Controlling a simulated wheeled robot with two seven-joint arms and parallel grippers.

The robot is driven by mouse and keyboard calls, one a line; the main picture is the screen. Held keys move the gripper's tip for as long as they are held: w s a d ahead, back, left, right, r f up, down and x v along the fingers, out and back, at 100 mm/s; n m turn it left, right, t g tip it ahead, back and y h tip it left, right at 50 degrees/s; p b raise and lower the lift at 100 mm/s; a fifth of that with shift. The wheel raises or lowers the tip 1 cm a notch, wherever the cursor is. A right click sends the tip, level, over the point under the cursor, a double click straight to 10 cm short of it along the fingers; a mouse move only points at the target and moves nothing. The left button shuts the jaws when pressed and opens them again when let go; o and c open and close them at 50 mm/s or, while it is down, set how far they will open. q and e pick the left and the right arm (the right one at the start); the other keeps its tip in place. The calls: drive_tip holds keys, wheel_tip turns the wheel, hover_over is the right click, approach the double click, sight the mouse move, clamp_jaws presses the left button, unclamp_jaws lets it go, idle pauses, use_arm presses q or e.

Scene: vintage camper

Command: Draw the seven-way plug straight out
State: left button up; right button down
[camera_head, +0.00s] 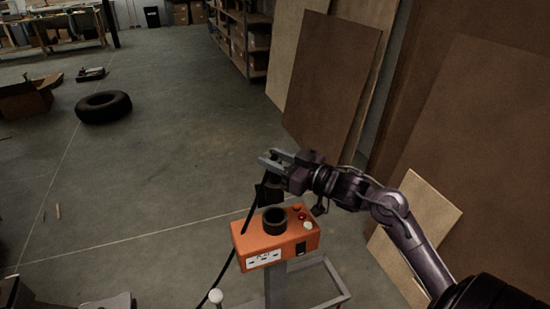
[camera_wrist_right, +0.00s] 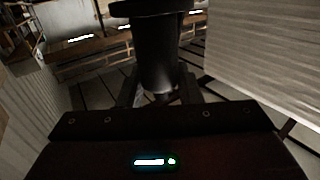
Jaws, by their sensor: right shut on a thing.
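The black seven-way plug (camera_head: 268,193) hangs from my right gripper (camera_head: 273,162) in the head view, with its black cable (camera_head: 236,246) running down to the left. My right gripper is shut on the plug's upper part. In the right wrist view the plug (camera_wrist_right: 157,55) is a dark cylinder between the fingers. The round black socket (camera_head: 275,225) stands on top of the orange box (camera_head: 257,243). Its open top rim shows, and the plug appears just above and behind it, clear of it. The exact gap is hard to judge. My left gripper is not in view.
The orange box stands on a grey post and frame (camera_head: 335,283); it carries a red button (camera_head: 299,208) and a pale knob (camera_head: 308,226). Wooden panels (camera_head: 332,88) lean at the right. A tyre (camera_head: 104,107) lies far left. The floor between is clear.

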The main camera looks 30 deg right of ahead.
drive_tip(key=shift+f+b, duration=1.05)
drive_tip(key=shift+f, duration=0.9)
drive_tip(key=shift+r+p, duration=2)
drive_tip(key=shift+p, duration=0.3)
